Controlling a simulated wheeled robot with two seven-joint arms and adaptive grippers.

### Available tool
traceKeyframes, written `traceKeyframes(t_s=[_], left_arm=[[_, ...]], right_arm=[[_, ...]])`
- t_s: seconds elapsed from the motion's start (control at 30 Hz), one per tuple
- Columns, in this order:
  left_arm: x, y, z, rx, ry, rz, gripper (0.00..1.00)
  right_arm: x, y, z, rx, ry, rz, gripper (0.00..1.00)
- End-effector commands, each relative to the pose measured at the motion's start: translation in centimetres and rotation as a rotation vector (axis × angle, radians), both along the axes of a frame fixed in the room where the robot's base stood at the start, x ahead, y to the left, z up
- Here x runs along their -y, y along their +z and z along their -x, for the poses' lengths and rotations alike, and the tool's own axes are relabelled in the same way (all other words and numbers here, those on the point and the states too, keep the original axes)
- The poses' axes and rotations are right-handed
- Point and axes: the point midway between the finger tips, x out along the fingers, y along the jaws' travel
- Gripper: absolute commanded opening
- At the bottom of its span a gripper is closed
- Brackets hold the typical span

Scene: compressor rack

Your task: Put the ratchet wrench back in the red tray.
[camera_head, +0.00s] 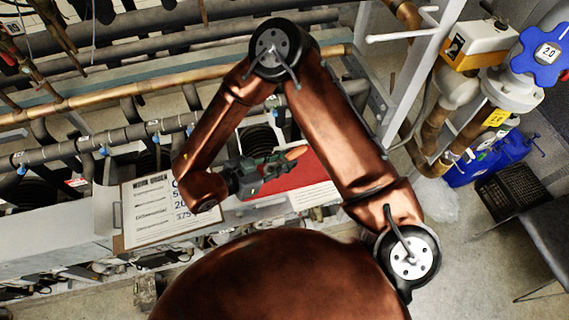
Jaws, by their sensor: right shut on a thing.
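My right gripper (276,164) is dark green and sits above the left part of the red tray (311,172), near the picture's middle. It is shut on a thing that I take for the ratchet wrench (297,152). Only a short orange-brown end shows past the fingertips; the rest is hidden by the gripper. The visible part of the tray looks flat and bare. I cannot tell how high the gripper is above the tray. My left gripper is not in view.
A clipboard (152,213) with a printed sheet lies left of the gripper. Another white printed sheet (315,196) lies along the tray's front. Pipes (100,97) run behind. At the right stand a blue-handled valve (543,53), a yellow-white box (480,44) and a black crate (511,190).

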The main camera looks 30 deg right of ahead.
Motion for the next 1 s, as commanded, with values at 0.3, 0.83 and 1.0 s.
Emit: traceKeyframes(t_s=[0.3, 0.83, 1.0], left_arm=[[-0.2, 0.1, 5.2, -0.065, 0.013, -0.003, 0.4], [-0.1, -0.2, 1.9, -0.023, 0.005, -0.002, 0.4], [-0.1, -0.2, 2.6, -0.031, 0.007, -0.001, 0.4]], right_arm=[[0.1, -3.1, -0.1, 0.001, -0.001, 0.001, 0.0], [0.1, -3.9, -0.1, 0.001, -0.001, 0.0, 0.27], [0.1, -3.8, -0.1, 0.001, -0.001, 0.0, 0.38]])
